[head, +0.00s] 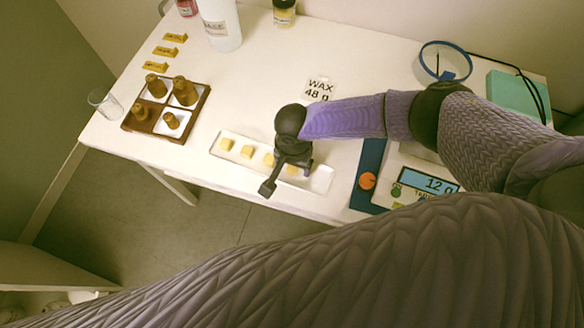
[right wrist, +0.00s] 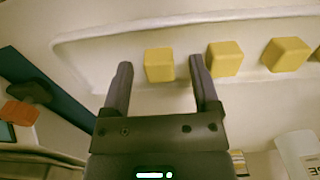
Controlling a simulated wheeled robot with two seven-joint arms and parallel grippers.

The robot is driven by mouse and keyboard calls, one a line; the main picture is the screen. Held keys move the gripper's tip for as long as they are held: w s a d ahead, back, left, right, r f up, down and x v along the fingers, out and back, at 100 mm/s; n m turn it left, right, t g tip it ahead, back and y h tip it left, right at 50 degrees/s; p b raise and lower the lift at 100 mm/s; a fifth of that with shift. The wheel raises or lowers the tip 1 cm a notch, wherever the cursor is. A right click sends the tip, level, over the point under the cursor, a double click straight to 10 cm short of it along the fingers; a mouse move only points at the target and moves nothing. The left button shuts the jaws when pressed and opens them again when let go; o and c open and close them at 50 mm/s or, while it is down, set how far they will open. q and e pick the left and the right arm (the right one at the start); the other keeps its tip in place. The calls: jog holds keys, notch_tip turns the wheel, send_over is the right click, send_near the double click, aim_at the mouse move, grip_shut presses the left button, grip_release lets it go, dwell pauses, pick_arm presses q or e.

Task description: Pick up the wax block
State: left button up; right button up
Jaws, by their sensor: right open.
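Several yellow wax blocks stand in a row in a long white tray (head: 318,184). My right gripper (head: 286,177) is over the right part of this tray, pointing down. In the right wrist view the gripper (right wrist: 161,64) is open, and the end wax block (right wrist: 159,66) shows between its fingertips with a gap on each side. In the head view this block (head: 291,169) is partly hidden by the gripper. My left gripper is not in view.
A "WAX 48 g" card (head: 319,89), white bottle (head: 220,25) and blue ring (head: 445,47) are further back.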

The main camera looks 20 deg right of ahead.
jog(key=shift+r, duration=0.1)
grip_shut()
